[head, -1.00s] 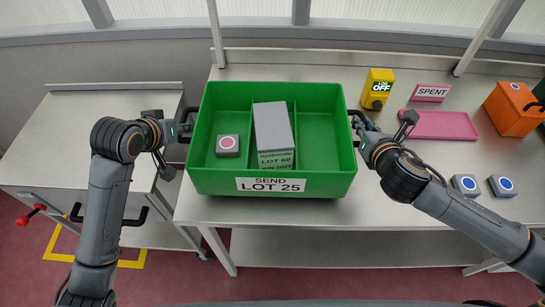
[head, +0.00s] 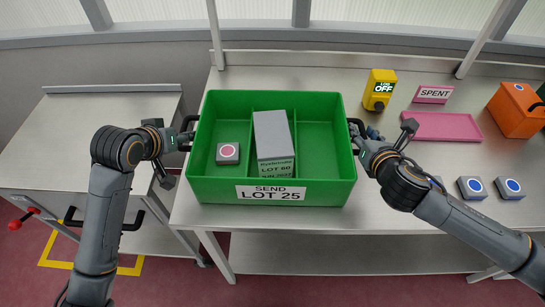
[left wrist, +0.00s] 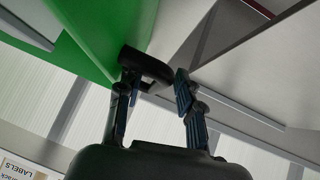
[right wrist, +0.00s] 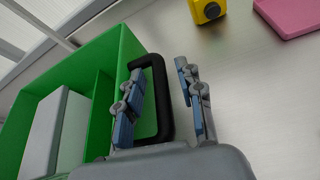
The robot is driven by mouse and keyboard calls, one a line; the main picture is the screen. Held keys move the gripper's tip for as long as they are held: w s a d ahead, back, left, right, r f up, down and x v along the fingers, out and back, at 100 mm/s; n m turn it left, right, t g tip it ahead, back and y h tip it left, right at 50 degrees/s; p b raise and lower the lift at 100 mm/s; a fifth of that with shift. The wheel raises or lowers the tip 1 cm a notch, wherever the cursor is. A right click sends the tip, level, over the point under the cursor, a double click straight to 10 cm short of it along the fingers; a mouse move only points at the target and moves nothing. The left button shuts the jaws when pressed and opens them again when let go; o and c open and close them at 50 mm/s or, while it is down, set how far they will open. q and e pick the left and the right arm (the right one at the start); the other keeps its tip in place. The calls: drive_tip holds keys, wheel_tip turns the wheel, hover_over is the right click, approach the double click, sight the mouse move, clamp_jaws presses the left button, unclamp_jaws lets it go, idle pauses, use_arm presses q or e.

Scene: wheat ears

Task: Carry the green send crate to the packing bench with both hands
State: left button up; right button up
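The green send crate (head: 318,188), labelled SEND LOT 25, is upright at the left end of a metal bench (head: 400,225). Its underside is hidden. My right gripper (right wrist: 160,85) is at the right black handle (right wrist: 163,90), one finger inside the loop, the other outside with a gap.
A lower metal table (head: 70,130) stands at the left, with a red-knobbed lever (head: 20,219).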

drive_tip(key=shift+s, duration=0.1)
use_arm(q)
drive_tip(key=v, duration=1.2)
use_arm(e)
drive_tip(key=v, duration=0.7)
drive_tip(key=shift+s, duration=0.15)
drive_tip(key=shift+r, duration=0.1)
